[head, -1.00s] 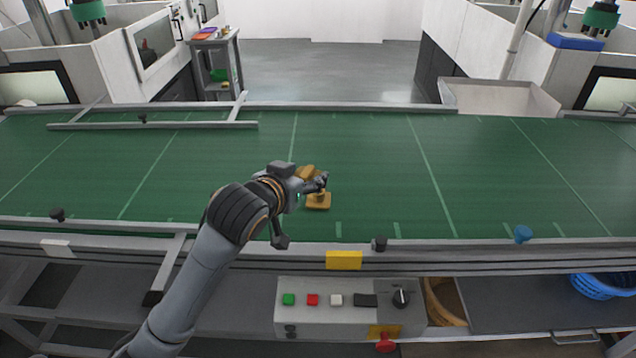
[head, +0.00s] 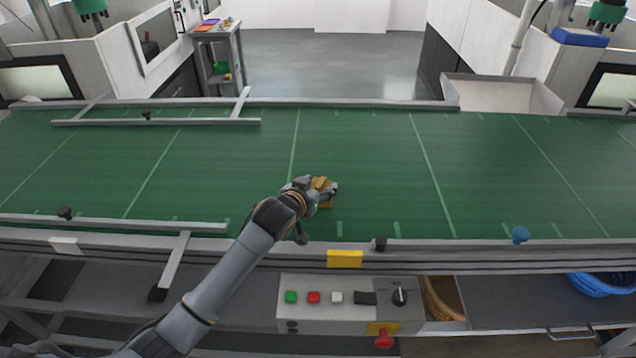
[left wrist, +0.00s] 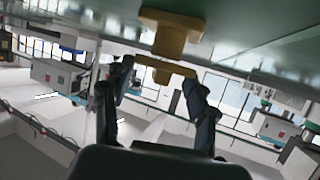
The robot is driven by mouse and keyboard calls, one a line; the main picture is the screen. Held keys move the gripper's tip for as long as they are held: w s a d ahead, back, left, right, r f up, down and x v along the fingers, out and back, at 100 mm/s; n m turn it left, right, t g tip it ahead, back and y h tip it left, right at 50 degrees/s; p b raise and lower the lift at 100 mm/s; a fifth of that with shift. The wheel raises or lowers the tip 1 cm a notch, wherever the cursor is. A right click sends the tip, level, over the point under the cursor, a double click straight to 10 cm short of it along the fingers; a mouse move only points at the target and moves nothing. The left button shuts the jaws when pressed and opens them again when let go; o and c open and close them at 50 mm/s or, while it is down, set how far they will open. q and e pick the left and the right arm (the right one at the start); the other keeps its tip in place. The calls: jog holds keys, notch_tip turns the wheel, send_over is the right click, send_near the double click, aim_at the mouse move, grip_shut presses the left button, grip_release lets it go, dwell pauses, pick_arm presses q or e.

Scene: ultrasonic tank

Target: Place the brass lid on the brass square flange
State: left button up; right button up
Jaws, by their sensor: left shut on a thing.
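The brass square flange (head: 325,205) stands on the green belt near its front edge, mostly hidden behind my left gripper in the head view. In the left wrist view, which is turned over, the flange (left wrist: 170,28) shows its square base against the belt and its neck. My left gripper (head: 328,190) is shut on the brass lid (head: 320,183). The left wrist view shows the lid (left wrist: 165,67) between the two fingers, close to the end of the flange's neck. I cannot tell whether lid and flange touch. My right gripper is not in view.
The green conveyor belt (head: 480,170) is clear around the flange. A metal rail (head: 110,223) runs along the front left and another guide (head: 160,122) along the back left. A control box (head: 345,305) with buttons sits below the front edge.

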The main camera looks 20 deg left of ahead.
pick_arm(q)
jog(key=shift+f, duration=0.1)
jog(key=o, duration=1.5)
jog(key=b+v, duration=0.1)
jog(key=v, duration=1.1)
jog(key=shift+b, duration=0.3)
